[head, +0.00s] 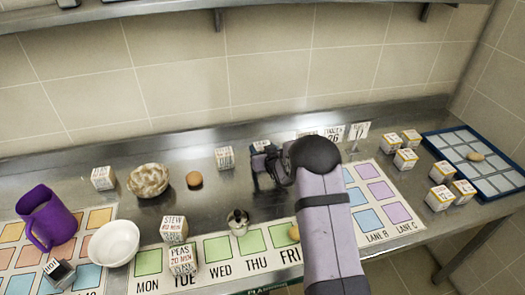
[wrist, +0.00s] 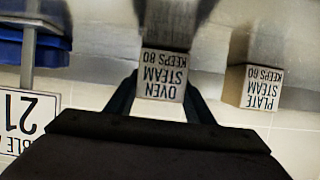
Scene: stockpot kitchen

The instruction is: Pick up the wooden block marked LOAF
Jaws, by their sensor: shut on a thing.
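My gripper (head: 267,163) is at the back middle of the steel counter in the head view. In the wrist view its two dark fingers (wrist: 160,92) are shut on a pale block (wrist: 163,75) that reads OVEN STEAM KEEPS 80, upside down in the picture. In the head view this block (head: 261,145) shows only in part, behind the gripper. I cannot read the word LOAF on any block. A second block (wrist: 262,88), reading PLATE STEAM KEEPS, stands apart from the fingers in the wrist view; a pale block (head: 225,158) stands left of the gripper in the head view.
A pepper-pot-like item (head: 238,221) stands nearer. Signs (head: 357,132), several blocks and a blue-rimmed tray (head: 427,137) are right.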

